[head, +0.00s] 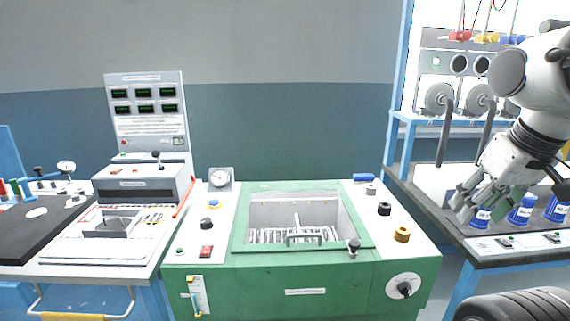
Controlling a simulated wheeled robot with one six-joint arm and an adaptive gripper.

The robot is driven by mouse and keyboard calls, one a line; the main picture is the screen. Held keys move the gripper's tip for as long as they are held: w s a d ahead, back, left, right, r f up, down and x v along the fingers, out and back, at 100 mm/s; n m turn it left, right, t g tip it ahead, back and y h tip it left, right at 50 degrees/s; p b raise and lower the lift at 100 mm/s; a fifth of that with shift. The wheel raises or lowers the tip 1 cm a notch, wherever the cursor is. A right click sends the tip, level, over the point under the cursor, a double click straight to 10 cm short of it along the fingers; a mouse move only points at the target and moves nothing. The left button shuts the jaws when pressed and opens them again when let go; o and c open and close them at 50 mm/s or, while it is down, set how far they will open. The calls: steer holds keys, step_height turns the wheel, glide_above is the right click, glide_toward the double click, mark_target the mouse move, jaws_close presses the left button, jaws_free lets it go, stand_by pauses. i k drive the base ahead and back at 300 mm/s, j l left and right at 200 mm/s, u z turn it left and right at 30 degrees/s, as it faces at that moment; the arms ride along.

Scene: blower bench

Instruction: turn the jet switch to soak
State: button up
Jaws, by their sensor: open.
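A black rotary knob on a round white dial plate (405,287) is on the front right of the green washer-like bench (345,290). It looks like the jet switch, but its markings are too small to read, so I cannot tell its setting. My gripper (470,204) is open and empty at the right. It appears above and to the right of the dial in the picture, well apart from it. It overlaps the view of the blue-labelled bottles behind.
The bench top has an open basin (293,212), a black knob (384,208), a brass-coloured knob (402,234), a red switch (206,251) and a gauge (220,178). Blue-labelled bottles (521,210) stand on the right table. The space before the dial looks clear.

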mark_target(405, 287)
steer(key=j+z, duration=0.35)
steer(key=j, duration=0.3)
steer(key=k+j+z, duration=0.15)
steer(key=j+z, duration=0.15)
steer(key=j, duration=0.35)
